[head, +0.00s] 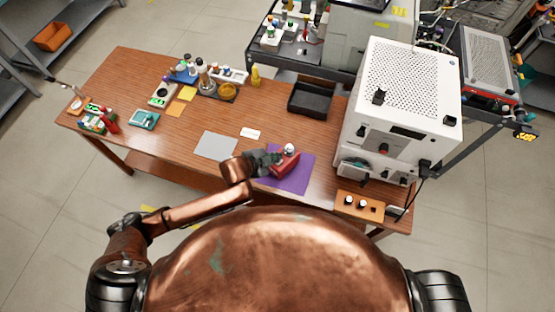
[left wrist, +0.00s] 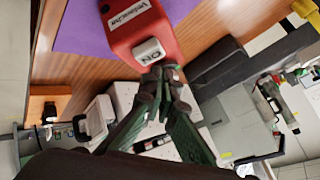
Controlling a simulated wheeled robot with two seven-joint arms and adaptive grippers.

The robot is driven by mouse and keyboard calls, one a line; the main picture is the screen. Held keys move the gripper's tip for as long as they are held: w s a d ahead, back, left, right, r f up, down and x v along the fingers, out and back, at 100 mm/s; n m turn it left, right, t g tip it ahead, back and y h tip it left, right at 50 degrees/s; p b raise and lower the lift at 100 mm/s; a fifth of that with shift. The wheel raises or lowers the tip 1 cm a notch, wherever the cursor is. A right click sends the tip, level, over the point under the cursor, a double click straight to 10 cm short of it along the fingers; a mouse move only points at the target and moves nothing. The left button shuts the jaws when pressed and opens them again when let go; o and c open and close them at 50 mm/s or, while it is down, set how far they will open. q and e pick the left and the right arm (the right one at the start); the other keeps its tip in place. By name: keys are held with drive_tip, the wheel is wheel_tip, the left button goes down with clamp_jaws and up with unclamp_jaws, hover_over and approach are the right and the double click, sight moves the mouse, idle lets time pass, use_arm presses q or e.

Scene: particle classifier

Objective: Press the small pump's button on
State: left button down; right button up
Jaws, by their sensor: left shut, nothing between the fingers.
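The small pump is a red box (head: 286,165) on the purple mat (head: 298,184) at the table's front. In the left wrist view the red pump (left wrist: 168,30) shows large, with a white label and a white button (left wrist: 149,51) marked ON. My left gripper (head: 270,160) is shut and empty, just left of the pump in the head view. In the left wrist view its fingertips (left wrist: 161,76) are right at the edge of the button's face. I cannot tell whether they touch it or whether the button is pushed in. My right gripper is in neither view.
A large white machine (head: 398,100) stands right of the mat, with an orange-brown knob box (head: 358,205) in front of it. A black tray (head: 312,98) lies behind the mat. A grey sheet (head: 216,145) lies to the left. Bottles and racks fill the table's back left.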

use_arm(q)
drive_tip(key=shift+f, duration=0.15)
drive_tip(key=shift+f, duration=0.25)
drive_tip(key=shift+f, duration=0.95)
idle(0.9)
idle(0.3)
drive_tip(key=shift+r+p, duration=1.35)
wheel_tip(320, 180, up, 5)
drive_tip(key=p, duration=0.5)
drive_tip(key=shift+r+p, duration=0.1)
drive_tip(key=shift+p, duration=0.25)
